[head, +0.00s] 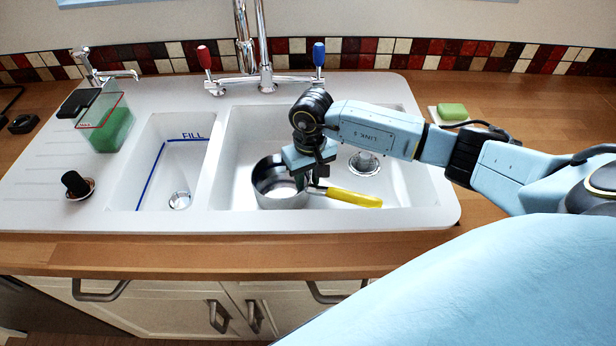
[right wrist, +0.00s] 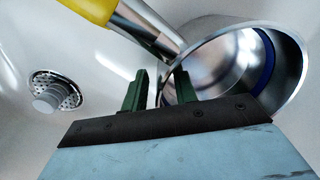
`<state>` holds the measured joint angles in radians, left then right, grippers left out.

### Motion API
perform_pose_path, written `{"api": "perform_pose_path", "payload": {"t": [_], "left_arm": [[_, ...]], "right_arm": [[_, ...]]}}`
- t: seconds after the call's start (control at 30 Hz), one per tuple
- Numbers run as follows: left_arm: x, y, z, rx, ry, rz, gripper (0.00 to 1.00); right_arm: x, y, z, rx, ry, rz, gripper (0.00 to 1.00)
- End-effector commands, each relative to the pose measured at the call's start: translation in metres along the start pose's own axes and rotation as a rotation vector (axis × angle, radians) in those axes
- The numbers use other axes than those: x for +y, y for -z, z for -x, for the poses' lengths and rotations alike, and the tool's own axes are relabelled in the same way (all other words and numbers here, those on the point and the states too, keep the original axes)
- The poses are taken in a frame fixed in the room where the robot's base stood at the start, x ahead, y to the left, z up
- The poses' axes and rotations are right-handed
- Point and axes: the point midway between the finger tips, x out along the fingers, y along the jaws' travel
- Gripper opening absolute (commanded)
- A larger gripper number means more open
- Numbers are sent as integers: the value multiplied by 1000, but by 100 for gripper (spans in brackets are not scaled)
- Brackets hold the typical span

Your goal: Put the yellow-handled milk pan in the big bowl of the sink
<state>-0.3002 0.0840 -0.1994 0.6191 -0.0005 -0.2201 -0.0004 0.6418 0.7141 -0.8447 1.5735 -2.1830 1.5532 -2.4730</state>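The milk pan (head: 276,202) is a steel pot inside the big bowl of the sink (head: 240,135), towards its front left. Its yellow handle (head: 354,198) points right, and it also shows in the right wrist view (right wrist: 92,8). My right gripper (head: 312,180) is down in the big bowl beside the pan, where the handle meets it. The pan's contact with the bowl floor is hidden. My left gripper is out of view.
A drain strainer (head: 364,163) is at the big bowl's right. A smaller bowl marked FILL (head: 165,165) lies left of the divider. The tall tap (head: 265,60) with red and blue levers stands behind.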

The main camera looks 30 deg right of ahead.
Motion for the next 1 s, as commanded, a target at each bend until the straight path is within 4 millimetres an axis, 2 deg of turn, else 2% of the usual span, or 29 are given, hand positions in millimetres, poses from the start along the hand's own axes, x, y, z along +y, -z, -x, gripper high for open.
{"api": "perform_pose_path", "payload": {"t": [0.17, 0.27, 0.5, 0.7, 0.83, 1.0], "left_arm": [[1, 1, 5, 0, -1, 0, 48], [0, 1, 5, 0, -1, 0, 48], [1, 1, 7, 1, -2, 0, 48], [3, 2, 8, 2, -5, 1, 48], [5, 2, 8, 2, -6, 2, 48], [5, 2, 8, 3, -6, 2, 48]], "right_arm": [[0, 1, 8, 2, 0, 0, 28], [0, 2, 24, 6, -1, 2, 28], [0, 2, 78, 6, -1, 1, 28], [0, 1, 110, 3, 0, 0, 28], [0, 0, 120, 1, 0, 1, 28], [0, 0, 123, 0, 0, 0, 28]]}}
